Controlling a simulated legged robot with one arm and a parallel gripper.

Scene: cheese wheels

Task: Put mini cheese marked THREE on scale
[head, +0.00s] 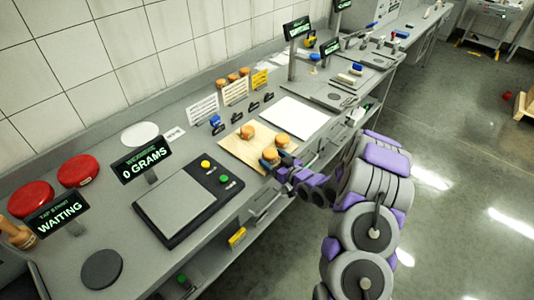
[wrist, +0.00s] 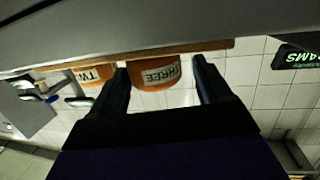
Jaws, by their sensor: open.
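The mini cheese marked THREE (wrist: 158,76) is an orange round with a white label, between my open fingers in the wrist view. I cannot tell whether they touch it. In the head view it appears to be the nearest cheese (head: 269,153) on the wooden board (head: 232,153), partly hidden by my gripper (head: 281,164). The wrist view is upside down, and my gripper (wrist: 160,68) spans the cheese from both sides. The scale (head: 174,207) is to the left of the board, with an empty grey plate and a display (head: 146,160) reading 0 GRAMS.
Another cheese (head: 247,132) sits farther back on the board. A white sheet (head: 295,118) lies right of the board. Yellow and green buttons (head: 205,164) are on the scale's right side. Red wheels (head: 78,170) stand far left.

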